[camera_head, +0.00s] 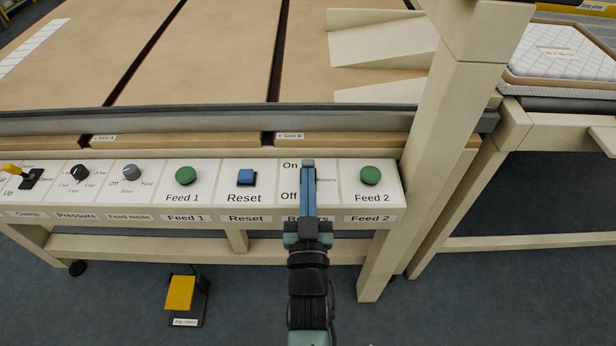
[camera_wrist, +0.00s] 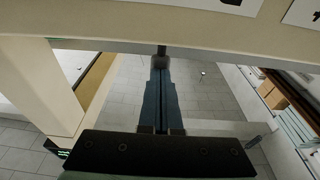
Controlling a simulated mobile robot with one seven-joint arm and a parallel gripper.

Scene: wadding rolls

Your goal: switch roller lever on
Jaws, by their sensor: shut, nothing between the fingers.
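The roller switch panel (camera_head: 289,180) is the white plate marked "On" at the top and "Off" below, between the Reset and Feed 2 plates. Its lower label is partly covered by my gripper. My gripper (camera_head: 308,166) reaches up over this panel with its blue fingers shut and empty. The lever itself is mostly hidden behind the fingers, so its position cannot be told. In the wrist view the shut fingers (camera_wrist: 160,66) point at a small dark stub (camera_wrist: 161,50), which may be the lever, under the pale panel edge.
Left of the panel are the blue Reset button (camera_head: 246,177), green Feed 1 button (camera_head: 185,176) and several knobs. The green Feed 2 button (camera_head: 370,175) is close on the right. A pale post (camera_head: 430,160) stands beyond it. A yellow pedal (camera_head: 180,292) is on the floor.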

